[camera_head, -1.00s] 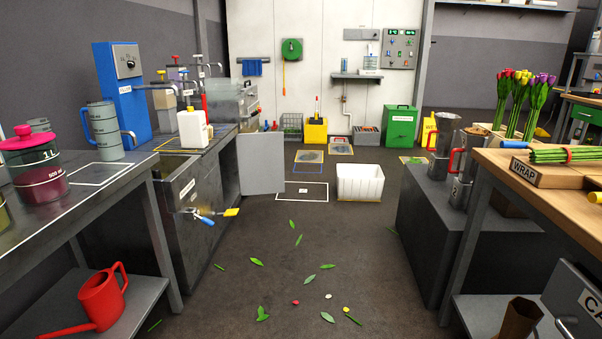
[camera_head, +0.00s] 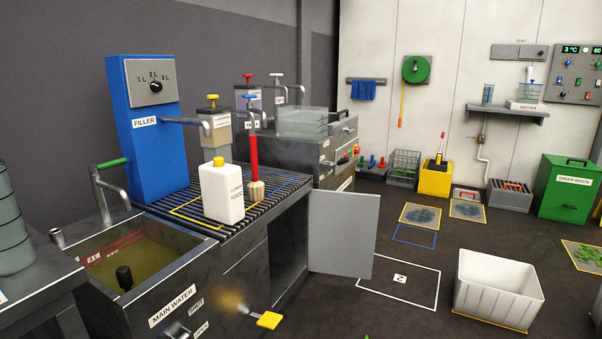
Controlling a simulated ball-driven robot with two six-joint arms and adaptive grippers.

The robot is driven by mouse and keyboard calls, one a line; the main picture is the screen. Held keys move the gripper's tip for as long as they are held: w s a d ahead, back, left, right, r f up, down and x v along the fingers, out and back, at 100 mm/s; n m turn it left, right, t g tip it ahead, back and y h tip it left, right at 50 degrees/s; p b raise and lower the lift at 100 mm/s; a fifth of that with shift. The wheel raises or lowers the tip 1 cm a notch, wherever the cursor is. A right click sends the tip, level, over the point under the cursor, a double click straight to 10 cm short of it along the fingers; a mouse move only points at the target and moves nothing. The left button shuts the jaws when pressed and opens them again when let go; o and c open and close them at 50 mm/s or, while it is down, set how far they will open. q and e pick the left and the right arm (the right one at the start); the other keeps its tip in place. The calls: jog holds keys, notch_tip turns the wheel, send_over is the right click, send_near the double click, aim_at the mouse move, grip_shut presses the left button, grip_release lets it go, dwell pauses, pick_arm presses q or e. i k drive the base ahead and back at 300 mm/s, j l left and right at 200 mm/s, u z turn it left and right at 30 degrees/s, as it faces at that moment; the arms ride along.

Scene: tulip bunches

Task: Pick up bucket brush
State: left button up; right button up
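A brush with a red handle (camera_head: 254,156) and pale tan bristles (camera_head: 256,191) stands upright, bristles down, at the slatted rack (camera_head: 283,185), behind and right of a white bottle with a yellow cap (camera_head: 222,190). A blue-topped tap (camera_head: 250,98) is just above its handle. A yellow bucket (camera_head: 435,178) by the back wall holds another upright tool (camera_head: 440,148); its lower end is hidden. I cannot tell from a label which one is the bucket brush. Neither of my grippers is in view.
The main water sink (camera_head: 170,300) is at the front left, beside the blue filler (camera_head: 147,140). An open grey cabinet door (camera_head: 344,236) juts out below the rack. A white crate (camera_head: 497,283) stands on the floor.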

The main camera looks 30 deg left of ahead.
aim_at(256, 187)
jog(key=i+u, duration=0.2)
jog(key=i, duration=0.25)
jog(key=i+l+u, duration=0.2)
jog(key=i, duration=0.3)
jog(key=i+l+u, duration=0.25)
jog(key=i, duration=0.2)
